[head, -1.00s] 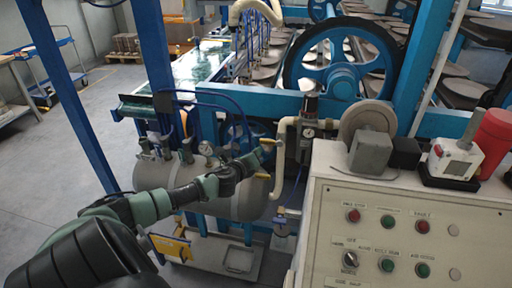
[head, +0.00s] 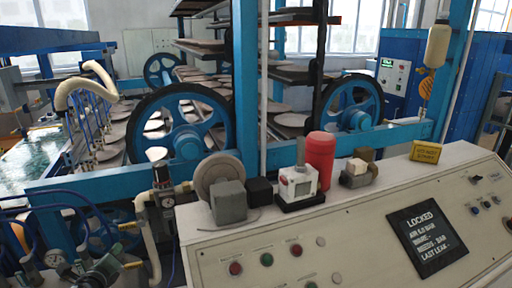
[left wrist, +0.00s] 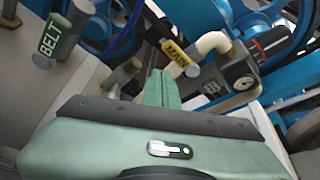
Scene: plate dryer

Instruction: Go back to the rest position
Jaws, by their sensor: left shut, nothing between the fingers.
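My left gripper (head: 112,266) shows at the lower left edge of the head view, low beside the pipes and a yellow valve handle (head: 133,265). It is shut with nothing held. In the left wrist view its green body fills the lower half and the narrow closed fingers (left wrist: 152,62) point up. A yellow MAIN tag (left wrist: 178,53) is close to the right of the fingertips; I cannot tell whether they touch. A green BELT tag (left wrist: 55,36) is at the upper left. My right gripper is in neither view.
A control panel (head: 350,225) with buttons and a dark LOCKED screen (head: 428,236) spans the right foreground. A red cylinder (head: 319,160) and small devices stand on it. Blue wheels (head: 180,125) and plate racks stand behind.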

